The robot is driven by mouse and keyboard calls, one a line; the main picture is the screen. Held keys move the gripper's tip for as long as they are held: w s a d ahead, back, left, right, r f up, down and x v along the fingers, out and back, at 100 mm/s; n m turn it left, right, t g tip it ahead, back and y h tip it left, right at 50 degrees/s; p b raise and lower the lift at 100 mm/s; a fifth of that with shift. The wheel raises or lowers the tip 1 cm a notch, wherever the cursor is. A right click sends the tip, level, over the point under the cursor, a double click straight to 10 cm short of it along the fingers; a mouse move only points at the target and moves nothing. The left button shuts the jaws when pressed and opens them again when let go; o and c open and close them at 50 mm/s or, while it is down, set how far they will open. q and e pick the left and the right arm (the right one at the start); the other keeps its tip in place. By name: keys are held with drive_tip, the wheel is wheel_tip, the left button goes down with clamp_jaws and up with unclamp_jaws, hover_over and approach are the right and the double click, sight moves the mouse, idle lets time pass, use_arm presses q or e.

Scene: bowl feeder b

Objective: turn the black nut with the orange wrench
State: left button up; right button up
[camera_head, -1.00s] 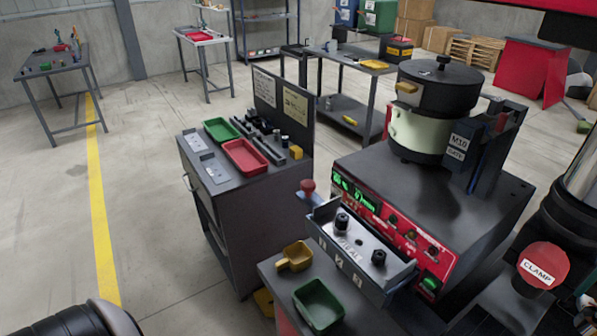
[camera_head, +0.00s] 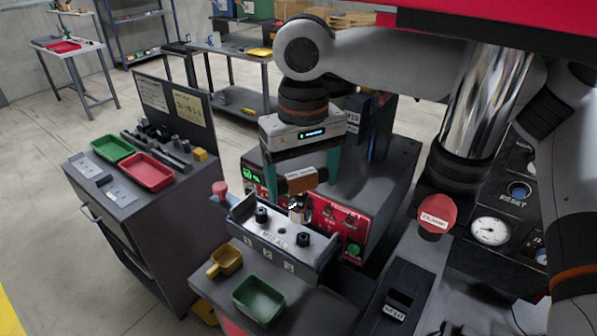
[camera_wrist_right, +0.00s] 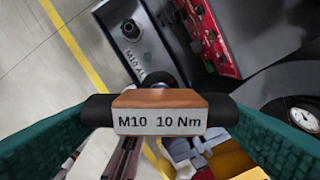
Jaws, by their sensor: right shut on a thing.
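My right gripper (camera_head: 306,181) is shut on the orange wrench (camera_head: 301,180), whose grip lies between the two teal fingers. The wrench also shows in the right wrist view (camera_wrist_right: 160,99), with a label reading "M10 10 Nm". Its metal end points down over the light plate (camera_head: 283,237) of the fixture. Two black nuts show on the plate: a left nut (camera_head: 261,215) and a front right nut (camera_head: 303,239). The wrench end appears between and behind them; I cannot tell whether it touches anything. One black nut (camera_wrist_right: 132,29) shows clear of the wrench in the right wrist view. My left gripper is out of view.
A yellow scoop (camera_head: 225,262) and a green tray (camera_head: 259,299) are in front of the fixture. A red-knobbed lever (camera_head: 220,188) stands at its left end. The red control panel (camera_head: 335,222) is close behind. A red CLAMP button (camera_head: 437,213) stands to the right.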

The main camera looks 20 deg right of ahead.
sight(306, 209)
drive_tip(key=shift+d, duration=0.25)
drive_tip(key=shift+a+p, duration=0.1)
drive_tip(key=shift+p, duration=0.2)
drive_tip(key=shift+s+r+p, duration=0.15)
drive_tip(key=shift+s+p, duration=0.05)
drive_tip(key=shift+p, duration=0.25)
wheel_tip(306, 209, down, 3)
drive_tip(key=shift+s+b, duration=0.1)
drive_tip(key=shift+b, duration=0.3)
drive_tip(key=shift+f, duration=0.9)
drive_tip(key=shift+p, duration=0.6)
